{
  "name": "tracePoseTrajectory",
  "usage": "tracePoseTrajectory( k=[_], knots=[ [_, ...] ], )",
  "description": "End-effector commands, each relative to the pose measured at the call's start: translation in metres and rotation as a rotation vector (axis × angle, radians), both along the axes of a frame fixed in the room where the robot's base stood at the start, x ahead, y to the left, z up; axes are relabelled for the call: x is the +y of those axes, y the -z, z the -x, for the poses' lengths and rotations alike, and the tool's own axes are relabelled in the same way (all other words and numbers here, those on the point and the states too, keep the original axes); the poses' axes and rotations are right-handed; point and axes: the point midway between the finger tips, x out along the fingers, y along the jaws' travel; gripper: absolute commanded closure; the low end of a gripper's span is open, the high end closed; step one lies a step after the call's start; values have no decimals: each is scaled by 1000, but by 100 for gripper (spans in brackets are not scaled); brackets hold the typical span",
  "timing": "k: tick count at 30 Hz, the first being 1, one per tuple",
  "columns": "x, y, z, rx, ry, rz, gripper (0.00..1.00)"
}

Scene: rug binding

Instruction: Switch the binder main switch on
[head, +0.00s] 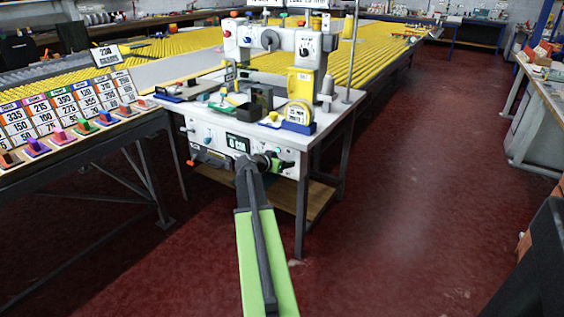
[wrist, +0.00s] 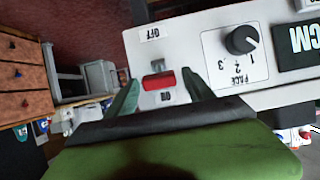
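The binder (head: 300,65) is a white machine on a table, with a control panel (head: 203,135) on the front. In the wrist view a red switch (wrist: 159,81) sits on the white panel between an OFF label (wrist: 150,34) and an upside-down ON label (wrist: 166,97). Its red part lies nearer the ON label; I cannot tell which way it is set. My gripper (wrist: 160,90) is open, with one green finger on each side of the switch. I see no clear contact. In the head view my gripper (head: 273,163) is at the panel's right part and hides the switch.
A black PACE dial (wrist: 242,40) and a dark display (wrist: 298,38) are beside the switch. A rack of coloured pieces and number cards (head: 70,105) is at left. The red floor (head: 400,200) at right is clear.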

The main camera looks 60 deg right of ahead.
Motion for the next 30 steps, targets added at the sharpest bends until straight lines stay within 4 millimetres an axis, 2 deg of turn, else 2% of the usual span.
tracePoseTrajectory(
  k=[8, 11, 14, 24, 30],
  knots=[
    [1, 0, -1, 0, -1, 0, 38],
    [9, -6, 0, -1, -2, 0, 38],
    [28, -17, 0, -1, -4, 0, 38],
    [114, -59, 0, -2, -4, -1, 38],
    [148, -73, -1, -1, -2, 0, 38]
  ],
)
